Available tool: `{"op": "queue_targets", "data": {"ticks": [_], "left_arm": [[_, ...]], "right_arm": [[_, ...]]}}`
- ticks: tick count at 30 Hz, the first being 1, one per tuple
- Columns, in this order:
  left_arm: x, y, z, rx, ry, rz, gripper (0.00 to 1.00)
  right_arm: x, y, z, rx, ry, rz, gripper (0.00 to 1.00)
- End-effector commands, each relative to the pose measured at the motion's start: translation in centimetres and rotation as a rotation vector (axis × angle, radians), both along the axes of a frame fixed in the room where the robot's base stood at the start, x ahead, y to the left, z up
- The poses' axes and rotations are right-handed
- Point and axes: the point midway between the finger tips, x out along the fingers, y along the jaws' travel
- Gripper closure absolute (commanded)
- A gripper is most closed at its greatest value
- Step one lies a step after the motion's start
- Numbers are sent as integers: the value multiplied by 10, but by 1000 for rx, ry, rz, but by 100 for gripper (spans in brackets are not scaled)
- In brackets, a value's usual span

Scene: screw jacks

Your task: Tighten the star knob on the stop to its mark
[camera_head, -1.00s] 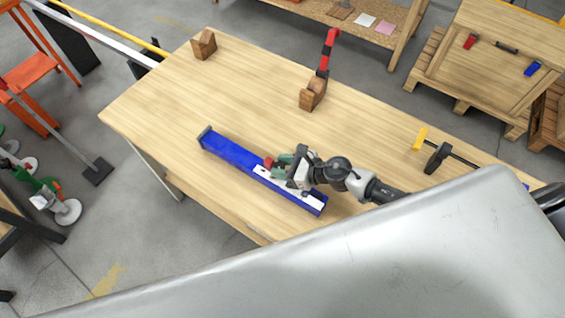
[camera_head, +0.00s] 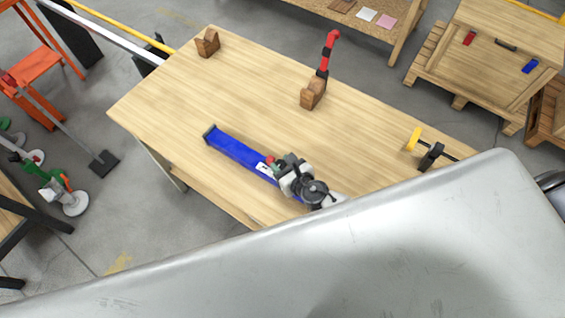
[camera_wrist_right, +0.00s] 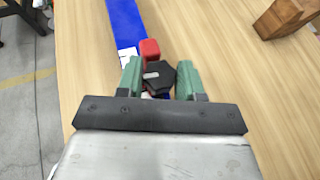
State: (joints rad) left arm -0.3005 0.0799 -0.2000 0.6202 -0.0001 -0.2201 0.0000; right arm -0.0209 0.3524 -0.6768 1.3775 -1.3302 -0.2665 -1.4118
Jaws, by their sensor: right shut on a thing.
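A blue rail (camera_head: 237,150) lies on the wooden workbench, with a white strip (camera_head: 266,170) along its near part. In the right wrist view the blue rail (camera_wrist_right: 126,25) runs away from me, with a red block (camera_wrist_right: 150,50) at its right edge. A black star knob (camera_wrist_right: 159,76) with a pale mark on it sits between the green fingers of my right gripper (camera_wrist_right: 159,80). The fingers stand on both sides of it; the wrist view leaves small gaps unclear. In the head view my right gripper (camera_head: 276,164) is over the rail. My left gripper is not in view.
Wooden blocks stand at the back left (camera_head: 208,43) and back middle (camera_head: 312,95), the latter beside a red-and-black tool (camera_head: 327,55). A yellow-and-black clamp (camera_head: 430,155) lies at the right. The bench middle (camera_head: 265,95) is clear.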

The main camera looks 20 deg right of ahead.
Motion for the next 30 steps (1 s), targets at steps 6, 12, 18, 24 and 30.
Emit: {"op": "queue_targets", "data": {"ticks": [6, 12, 18, 24, 30], "left_arm": [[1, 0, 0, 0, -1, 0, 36], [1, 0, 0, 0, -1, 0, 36], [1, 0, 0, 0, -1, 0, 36], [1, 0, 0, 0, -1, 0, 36], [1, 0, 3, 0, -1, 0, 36]], "right_arm": [[1, 0, 1, 1, -3, -8, 87], [1, 0, 1, 1, -3, -7, 62], [1, 0, 1, 0, -2, -6, 37], [0, 0, 0, 0, -1, -5, 37], [-14, -5, 6, -2, 0, -5, 37]]}}
